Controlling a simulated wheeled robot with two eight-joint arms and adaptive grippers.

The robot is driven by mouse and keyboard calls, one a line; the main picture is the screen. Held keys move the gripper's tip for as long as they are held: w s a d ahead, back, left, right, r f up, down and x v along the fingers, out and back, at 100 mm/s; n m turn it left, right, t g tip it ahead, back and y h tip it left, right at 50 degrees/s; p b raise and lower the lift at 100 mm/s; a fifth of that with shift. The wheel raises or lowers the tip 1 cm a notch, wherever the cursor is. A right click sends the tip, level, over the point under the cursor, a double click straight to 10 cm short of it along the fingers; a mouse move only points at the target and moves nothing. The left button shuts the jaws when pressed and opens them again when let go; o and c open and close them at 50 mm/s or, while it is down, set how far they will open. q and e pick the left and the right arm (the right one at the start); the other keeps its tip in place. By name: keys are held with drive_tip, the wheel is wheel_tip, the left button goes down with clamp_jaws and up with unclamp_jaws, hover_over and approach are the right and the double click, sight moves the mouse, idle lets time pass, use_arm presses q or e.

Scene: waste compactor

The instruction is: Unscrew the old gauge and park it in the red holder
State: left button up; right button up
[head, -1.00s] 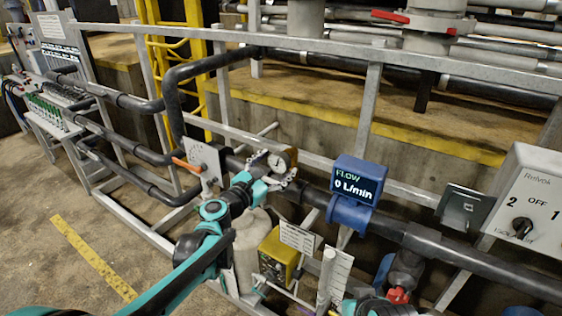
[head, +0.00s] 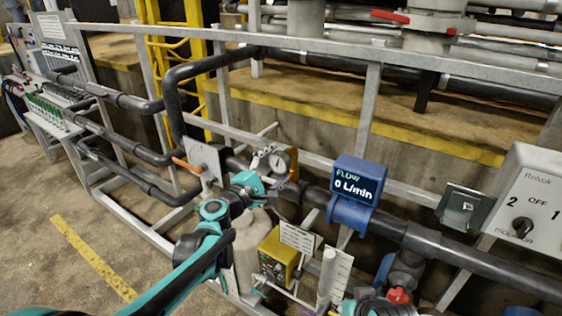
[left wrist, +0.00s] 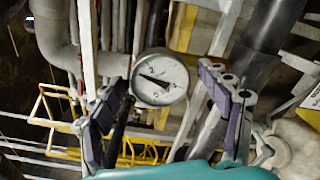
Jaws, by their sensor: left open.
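The round gauge (head: 281,162) with a pale dial sits above the dark pipe in the head view. In the left wrist view the gauge (left wrist: 160,77) shows its dial face and dark needle. My left gripper (head: 272,168) is at the gauge, its fingers spread to either side. In the left wrist view the open fingers of the left gripper (left wrist: 163,88) stand left and right of the gauge, with visible gaps. The gauge's threaded base is hidden. I cannot make out the red holder.
A blue flow meter (head: 354,190) sits on the pipe right of the gauge. A grey plate (head: 204,160) with an orange lever is on the left. A yellow box (head: 279,257) and a grey switch box (head: 527,205) stand nearby. A metal rail runs behind.

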use_arm(q)
drive_tip(key=m, duration=0.5)
drive_tip(key=shift+m, duration=0.3)
drive_tip(key=m, duration=0.5)
drive_tip(key=c, duration=1.3)
drive_tip(key=n, duration=0.5)
drive_tip(key=shift+n, duration=0.3)
drive_tip(key=n, duration=0.4)
drive_tip(key=shift+n, duration=0.4)
drive_tip(key=n, duration=0.5)
